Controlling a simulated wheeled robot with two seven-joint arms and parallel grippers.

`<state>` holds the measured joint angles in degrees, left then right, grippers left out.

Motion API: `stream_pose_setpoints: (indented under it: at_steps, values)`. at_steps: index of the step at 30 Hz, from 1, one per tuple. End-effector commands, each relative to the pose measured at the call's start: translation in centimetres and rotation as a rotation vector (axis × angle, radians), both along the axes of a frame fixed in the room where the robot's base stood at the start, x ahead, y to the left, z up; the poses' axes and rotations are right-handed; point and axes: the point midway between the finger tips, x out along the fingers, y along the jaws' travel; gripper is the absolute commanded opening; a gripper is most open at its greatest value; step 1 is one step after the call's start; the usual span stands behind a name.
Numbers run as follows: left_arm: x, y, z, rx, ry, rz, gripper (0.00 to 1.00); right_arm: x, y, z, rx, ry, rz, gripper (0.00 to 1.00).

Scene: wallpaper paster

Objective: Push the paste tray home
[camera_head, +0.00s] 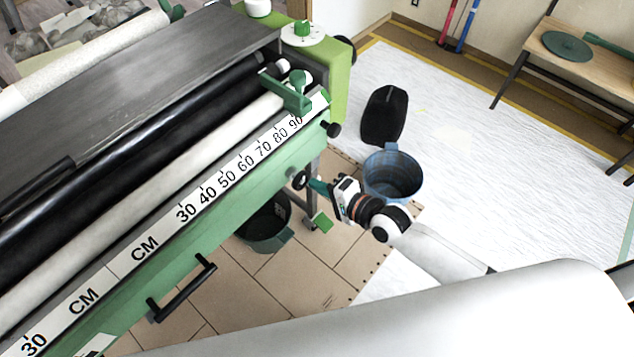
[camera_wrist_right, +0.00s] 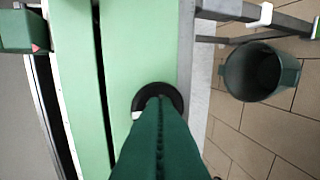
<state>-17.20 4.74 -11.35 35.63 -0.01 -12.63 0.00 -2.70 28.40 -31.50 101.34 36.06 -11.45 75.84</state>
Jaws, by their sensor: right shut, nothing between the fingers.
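The wallpaper paster fills the left of the head view. Its green front (camera_head: 235,192), which I take as the paste tray's front, runs below the CM ruler (camera_head: 145,247) and bears a black bar handle (camera_head: 182,287). My right gripper (camera_head: 312,184) is shut and empty at the far right end of this front, by a round black knob (camera_head: 299,180). In the right wrist view the shut green fingers (camera_wrist_right: 158,104) overlap the black disc (camera_wrist_right: 158,97) on the green face; contact is unclear. A dark gap (camera_wrist_right: 101,90) divides the green panels. My left gripper is out of view.
A dark bucket (camera_head: 264,226) stands on the tiles under the machine; it also shows in the right wrist view (camera_wrist_right: 255,72). A blue bucket (camera_head: 393,176) stands behind my right wrist. A black object (camera_head: 384,115) lies on the white floor sheet. A wooden bench (camera_head: 575,55) is far right.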

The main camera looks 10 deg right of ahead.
Motion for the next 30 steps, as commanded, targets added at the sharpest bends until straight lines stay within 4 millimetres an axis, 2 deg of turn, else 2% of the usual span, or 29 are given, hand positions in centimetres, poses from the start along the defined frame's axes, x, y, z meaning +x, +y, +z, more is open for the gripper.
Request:
stream_pose_setpoints:
  at_steps: [4, 14, 23, 30]
  values:
    - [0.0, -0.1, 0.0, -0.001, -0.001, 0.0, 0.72, 0.6, 0.5, 0.0, 0.001, -0.001, 0.0, 0.0]
    - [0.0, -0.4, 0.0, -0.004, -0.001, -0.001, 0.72, 0.7, 0.5, 0.0, 0.0, 0.0, 0.0, 0.0]
    - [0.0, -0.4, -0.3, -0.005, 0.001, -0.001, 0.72, 4.2, 3.0, 0.0, 0.002, -0.001, -0.001, 0.0]
    - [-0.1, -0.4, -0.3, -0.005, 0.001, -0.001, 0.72, 4.6, 3.3, 0.1, 0.001, -0.002, 0.0, 0.0]
